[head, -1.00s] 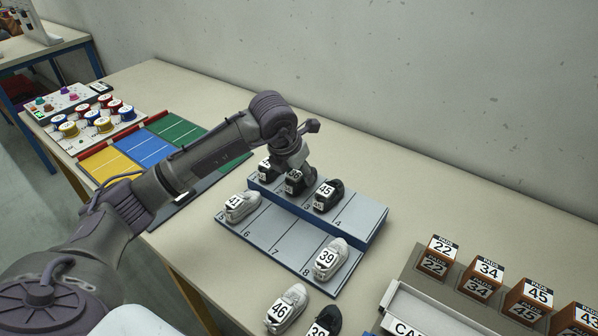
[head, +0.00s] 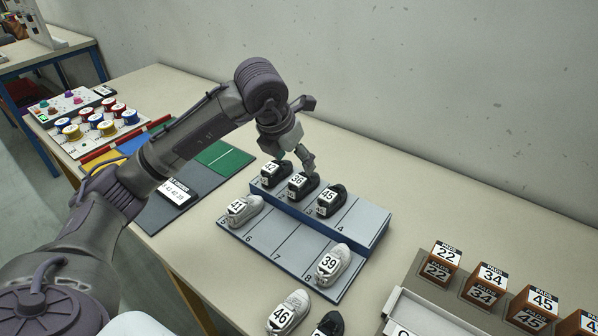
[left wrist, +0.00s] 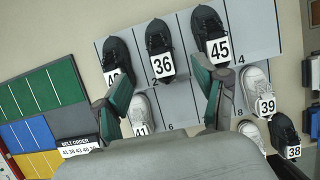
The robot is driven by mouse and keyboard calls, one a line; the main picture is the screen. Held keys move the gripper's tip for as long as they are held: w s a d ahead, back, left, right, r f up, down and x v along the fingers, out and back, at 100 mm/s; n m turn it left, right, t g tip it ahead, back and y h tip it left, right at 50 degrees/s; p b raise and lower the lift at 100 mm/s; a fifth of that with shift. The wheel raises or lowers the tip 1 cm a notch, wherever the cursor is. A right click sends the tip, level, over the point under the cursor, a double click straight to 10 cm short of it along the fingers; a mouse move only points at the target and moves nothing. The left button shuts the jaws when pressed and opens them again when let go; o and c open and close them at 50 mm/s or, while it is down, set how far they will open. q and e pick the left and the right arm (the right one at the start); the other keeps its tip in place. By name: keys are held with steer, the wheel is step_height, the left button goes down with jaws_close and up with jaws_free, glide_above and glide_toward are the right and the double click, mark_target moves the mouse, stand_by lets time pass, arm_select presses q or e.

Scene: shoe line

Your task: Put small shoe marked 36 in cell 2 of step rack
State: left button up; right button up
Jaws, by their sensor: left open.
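The small black shoe marked 36 (head: 299,186) stands on the upper step of the grey step rack (head: 363,223), in the second place from the left, between shoes 42 and 45. It also shows in the left wrist view (left wrist: 160,50), its label towards me. My left gripper (head: 306,164) is just above and behind shoe 36. In the left wrist view its green-padded fingers (left wrist: 162,80) are spread apart with nothing held between them. The cell 2 number is hidden. My right gripper is not in view.
Black shoes 42 (head: 275,173) and 45 (head: 331,200) flank shoe 36 closely. Cell 4 (head: 357,214) is bare. White shoes 41 (head: 240,211) and 39 (head: 333,264) are on the lower step. Shoe 46 (head: 288,312) lies in front. Brown pad boxes (head: 489,284) stand at right.

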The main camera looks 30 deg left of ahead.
arm_select(q)
steer(key=v, duration=0.4)
stand_by(0.4)
